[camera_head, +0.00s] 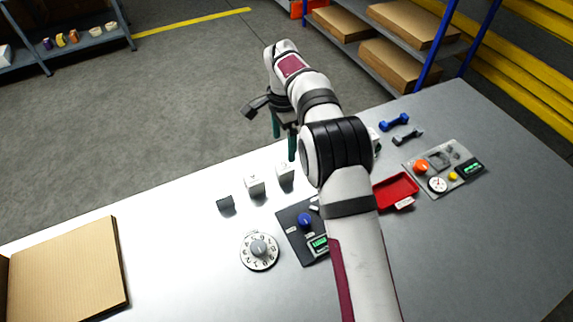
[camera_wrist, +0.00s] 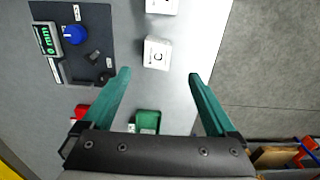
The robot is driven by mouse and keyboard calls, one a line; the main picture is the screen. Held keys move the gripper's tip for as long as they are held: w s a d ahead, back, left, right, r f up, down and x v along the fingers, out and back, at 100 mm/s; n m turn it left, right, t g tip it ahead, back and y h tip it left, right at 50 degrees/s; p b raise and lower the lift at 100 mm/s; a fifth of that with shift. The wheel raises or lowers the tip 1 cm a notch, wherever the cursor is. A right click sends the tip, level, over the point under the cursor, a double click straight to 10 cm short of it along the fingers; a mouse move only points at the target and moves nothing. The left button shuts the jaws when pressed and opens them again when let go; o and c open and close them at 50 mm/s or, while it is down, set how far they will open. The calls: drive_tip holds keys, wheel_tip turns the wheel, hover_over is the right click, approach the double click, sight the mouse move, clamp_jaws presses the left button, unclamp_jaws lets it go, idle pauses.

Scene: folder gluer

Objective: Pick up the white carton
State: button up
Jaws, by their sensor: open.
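A small white carton with a dark letter C on top (camera_wrist: 157,53) stands on the table in the wrist view. It lies ahead of my gripper (camera_wrist: 157,77), in line with the gap between the fingers but not between them. A second white carton (camera_wrist: 161,5) is cut off by the top edge. In the head view two white cartons stand side by side, the left one (camera_head: 254,187) and the right one (camera_head: 285,174). My gripper (camera_head: 284,134), with teal fingers, is beyond the right one, open and empty.
A dark panel with a blue knob (camera_head: 304,221) and a dial (camera_head: 259,251) are near the cartons. A dark block (camera_head: 226,204) stands left of them. A red tray (camera_head: 397,191) lies right of my arm. Cardboard (camera_head: 70,270) lies at left.

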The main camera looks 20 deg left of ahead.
sight(284, 165)
drive_tip(key=f, duration=0.9)
drive_tip(key=shift+s+d+f, duration=0.1)
drive_tip(key=shift+s+f, duration=0.15)
drive_tip(key=shift+f, duration=0.05)
drive_tip(key=c, duration=1.4)
drive_tip(key=shift+r, duration=0.15)
